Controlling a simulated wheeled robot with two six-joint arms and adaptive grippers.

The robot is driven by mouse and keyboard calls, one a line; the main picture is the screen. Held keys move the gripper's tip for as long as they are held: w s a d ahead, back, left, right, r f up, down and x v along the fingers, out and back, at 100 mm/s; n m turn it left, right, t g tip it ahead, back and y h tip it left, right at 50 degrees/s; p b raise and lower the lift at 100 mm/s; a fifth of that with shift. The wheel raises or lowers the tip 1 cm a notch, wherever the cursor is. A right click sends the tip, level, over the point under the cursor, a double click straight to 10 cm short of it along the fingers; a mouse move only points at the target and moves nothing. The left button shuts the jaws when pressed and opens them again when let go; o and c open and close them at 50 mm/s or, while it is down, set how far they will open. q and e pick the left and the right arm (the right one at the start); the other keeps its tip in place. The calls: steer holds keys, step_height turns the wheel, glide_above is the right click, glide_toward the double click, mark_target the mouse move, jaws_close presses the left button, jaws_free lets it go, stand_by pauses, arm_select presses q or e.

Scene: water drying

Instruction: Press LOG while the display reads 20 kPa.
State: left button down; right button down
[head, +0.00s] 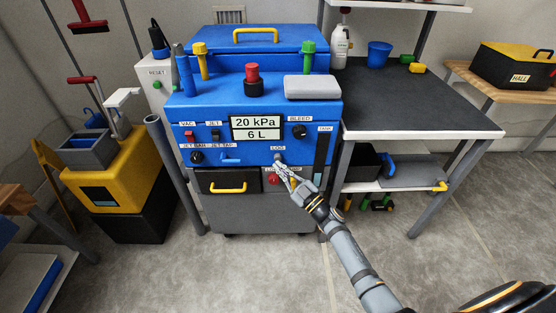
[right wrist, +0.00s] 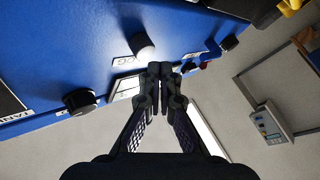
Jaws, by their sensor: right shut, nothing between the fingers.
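The blue machine (head: 300,113) stands in the middle of the head view. Its display (head: 256,128) reads 20 kPa above 6 L. The LOG label (head: 278,148) is on the lower right of the front panel. My left gripper is out of view.
A black BLEED knob (head: 299,131) is above and right of LOG. A dark-topped table (head: 420,105) stands to the right, and a yellow cart (head: 118,170) to the left. Open floor lies in front.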

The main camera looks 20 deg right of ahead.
stand_by(0.5)
steer(key=shift+w+d, duration=0.15)
steer(key=shift+w, duration=0.3)
steer(key=shift+w+d, duration=0.15)
steer(key=shift+w, duration=0.3)
stand_by(0.6)
stand_by(0.3)
steer(key=shift+s+a+p, duration=0.3)
steer(key=shift+s+p, duration=0.1)
steer(key=shift+s, duration=0.5)
